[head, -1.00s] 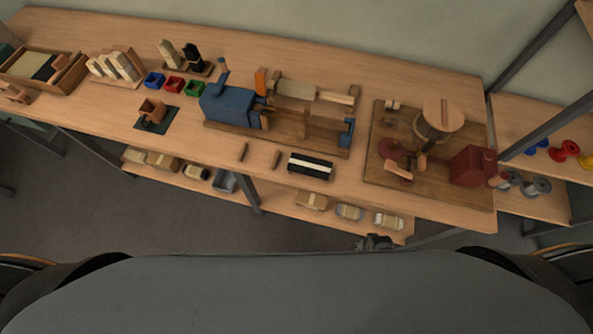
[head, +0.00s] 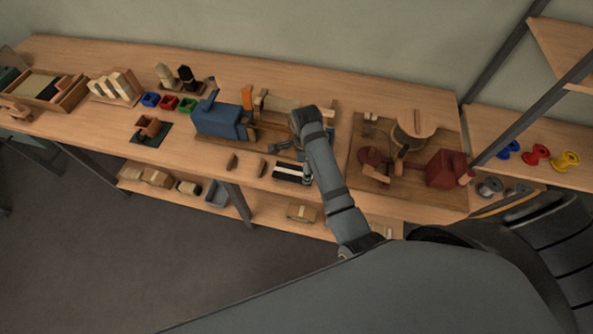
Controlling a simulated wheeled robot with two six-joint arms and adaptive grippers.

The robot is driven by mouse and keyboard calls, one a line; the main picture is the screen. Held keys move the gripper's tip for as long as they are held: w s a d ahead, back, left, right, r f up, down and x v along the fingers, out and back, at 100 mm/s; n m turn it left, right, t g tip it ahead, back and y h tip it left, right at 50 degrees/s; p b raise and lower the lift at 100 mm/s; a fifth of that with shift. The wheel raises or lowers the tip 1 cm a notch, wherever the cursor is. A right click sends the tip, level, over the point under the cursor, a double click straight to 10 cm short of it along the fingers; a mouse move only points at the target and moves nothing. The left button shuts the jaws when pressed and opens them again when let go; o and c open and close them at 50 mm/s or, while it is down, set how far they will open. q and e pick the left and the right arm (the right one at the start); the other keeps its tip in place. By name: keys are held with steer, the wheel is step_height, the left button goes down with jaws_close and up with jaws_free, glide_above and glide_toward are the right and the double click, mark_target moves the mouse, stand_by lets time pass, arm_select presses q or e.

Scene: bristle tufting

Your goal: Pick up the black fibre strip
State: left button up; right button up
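A small block with black and pale stripes (head: 291,172) lies near the front edge of the table, in front of the blue machine. Its right end is partly covered by my arm. My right arm reaches over the table from the bottom, and its gripper (head: 307,179) is small and dark at the right end of the striped block. I cannot tell whether it touches the block or whether its fingers are open. Black material also shows in the wooden tray (head: 72,101) at the far left. My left gripper is not in view.
The blue machine (head: 218,122) stands behind the striped block. Two small wooden pieces (head: 231,162) lie to its left. A board with a red machine (head: 446,168) is close on the right. Blue, red and green cups (head: 168,103) stand further left.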

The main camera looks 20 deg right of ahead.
mark_target(296, 173)
steer(key=w+m, duration=0.1)
steer(key=w+a+f+m, duration=0.1)
steer(key=m, duration=0.1)
steer(key=w+m, duration=0.1)
steer(key=shift+w+a+f+m+g+p, duration=0.1)
steer(key=shift+a+f+m+g+p, duration=0.05)
steer(key=shift+a+m+g+p, duration=0.2)
steer(key=shift+d+f, duration=0.15)
steer(key=shift+f, duration=0.5)
step_height(296, 173, down, 4)
steer(key=shift+p, duration=0.65)
steer(key=shift+f, duration=0.4)
steer(key=c, duration=1.2)
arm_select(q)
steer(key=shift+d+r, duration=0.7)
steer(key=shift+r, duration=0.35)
arm_select(e)
steer(key=shift+c, duration=0.2)
